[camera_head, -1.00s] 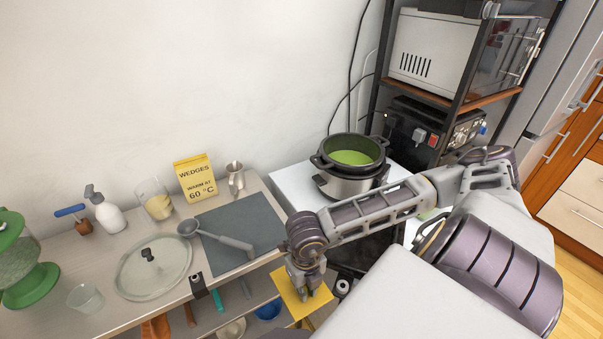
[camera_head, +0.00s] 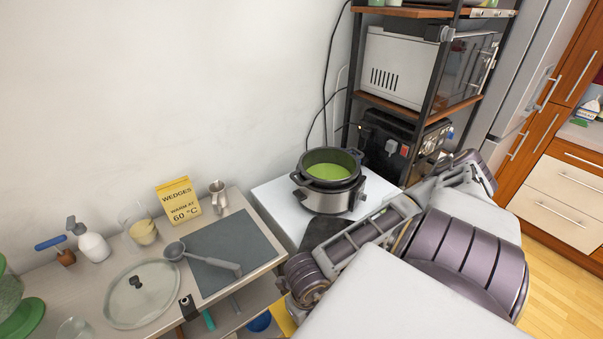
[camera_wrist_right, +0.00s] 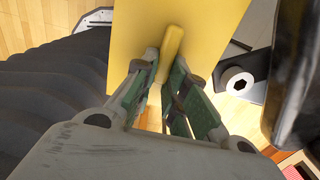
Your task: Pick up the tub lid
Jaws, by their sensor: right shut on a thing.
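The yellow tub lid (camera_wrist_right: 210,25), a flat panel with a raised bar handle, fills the upper middle of the right wrist view. My right gripper (camera_wrist_right: 165,75) is shut on that handle, with its green-padded fingers on either side. In the head view only a small yellow part of the lid (camera_head: 286,323) shows at the bottom edge, beside my right wrist. My right fingers are hidden there. My left gripper is not in view.
A cooker with a green-lined pot (camera_head: 328,173) stands on a white surface (camera_head: 272,197). The counter at left holds a round glass lid (camera_head: 160,300), a ladle (camera_head: 222,264) on a dark mat (camera_head: 245,240), a yellow sign (camera_head: 180,200) and a metal jug (camera_head: 218,193). A shelf lies below.

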